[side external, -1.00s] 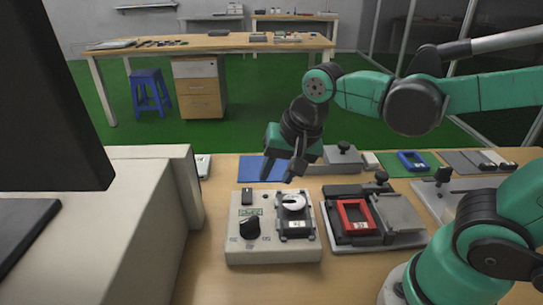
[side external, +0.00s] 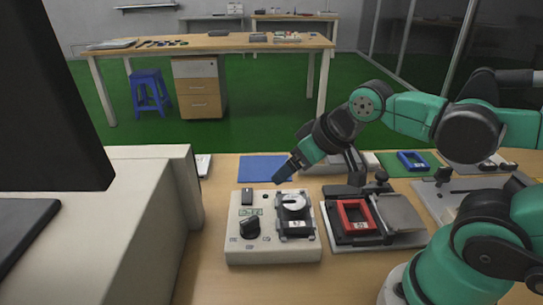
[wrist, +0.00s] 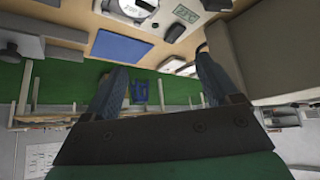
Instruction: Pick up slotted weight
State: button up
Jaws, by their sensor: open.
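The slotted weight (side external: 292,201) is a pale, round disc with a slot. It lies on a dark holder on top of the beige box (side external: 245,250) with a black knob. In the wrist view the slotted weight (wrist: 133,6) shows at the top edge, partly cut off. My gripper (side external: 284,176) is above and behind the box, apart from the weight, tilted down to the left. In the wrist view my gripper (wrist: 160,85) has its two fingers spread with nothing between them.
A blue mat (side external: 258,168) lies behind the box. To the right is a fixture with a red frame (side external: 355,217), and farther back a blue frame (side external: 411,160) on a green mat. A large beige machine (side external: 150,225) stands at the left.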

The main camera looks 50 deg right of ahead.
aim_at(296, 203)
jog(key=shift+o, duration=0.5)
jog(key=f+g, duration=0.1)
jog(key=s+d+f, duration=0.1)
jog(key=d+f+n+g, duration=0.1)
jog(key=shift+s+f+g, duration=0.15)
jog(key=shift+f+g, duration=0.15)
jog(key=shift+f, duration=0.05)
jog(key=shift+y, duration=0.3)
jog(key=shift+x, duration=2.75)
grip_shut()
jog(key=shift+r, duration=0.1)
